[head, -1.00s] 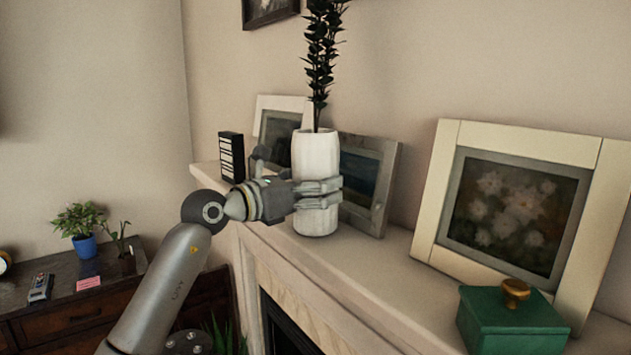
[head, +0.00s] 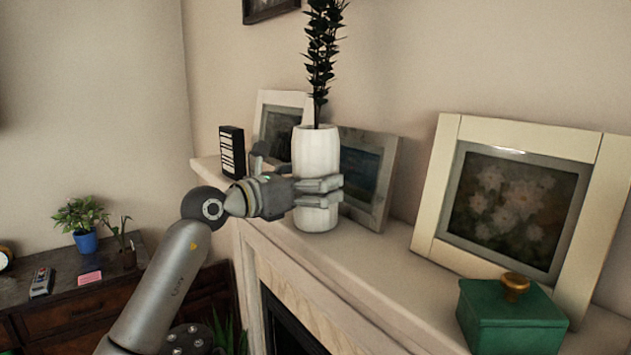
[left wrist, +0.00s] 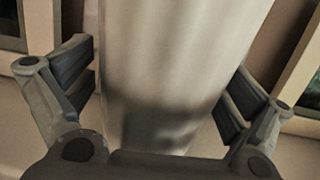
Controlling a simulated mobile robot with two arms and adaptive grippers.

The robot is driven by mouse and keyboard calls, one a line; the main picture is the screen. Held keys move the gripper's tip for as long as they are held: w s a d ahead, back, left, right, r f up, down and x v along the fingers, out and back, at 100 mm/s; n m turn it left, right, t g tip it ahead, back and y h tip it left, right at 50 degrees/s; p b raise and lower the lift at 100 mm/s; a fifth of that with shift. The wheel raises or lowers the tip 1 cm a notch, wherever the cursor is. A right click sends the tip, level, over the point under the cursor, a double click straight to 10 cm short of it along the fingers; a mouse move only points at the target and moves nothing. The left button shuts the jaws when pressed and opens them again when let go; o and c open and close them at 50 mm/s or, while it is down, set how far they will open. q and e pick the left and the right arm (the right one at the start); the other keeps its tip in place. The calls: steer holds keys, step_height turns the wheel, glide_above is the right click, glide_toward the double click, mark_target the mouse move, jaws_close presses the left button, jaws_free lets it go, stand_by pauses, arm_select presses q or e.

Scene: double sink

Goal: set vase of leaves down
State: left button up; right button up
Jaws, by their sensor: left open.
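The white vase (head: 316,153) with tall dark leaves (head: 321,55) stands upright on the mantel shelf (head: 385,258) in the head view. My left gripper (head: 322,192) reaches in from the left at the vase's lower half. Its fingers are open, one to each side of the vase. In the left wrist view the vase (left wrist: 170,75) fills the middle between the finger pads, with small gaps at both sides. The far finger is mostly hidden behind the vase in the head view. My right gripper is out of view.
Two framed pictures (head: 368,172) lean behind the vase, and a black-and-white box (head: 231,153) stands at the left end. A large flower picture (head: 440,195) and a green box (head: 510,322) with a gold knob are to the right.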

arm_select(q)
steer(key=shift+s+a+b, duration=0.15)
steer(key=shift+a+b, duration=0.1)
steer(key=shift+b, duration=0.05)
steer(key=b+v, duration=0.4)
steer(key=v, duration=0.7)
steer(key=shift+s+b, duration=0.25)
steer(key=shift+b, duration=0.1)
steer(key=shift+a, duration=0.1)
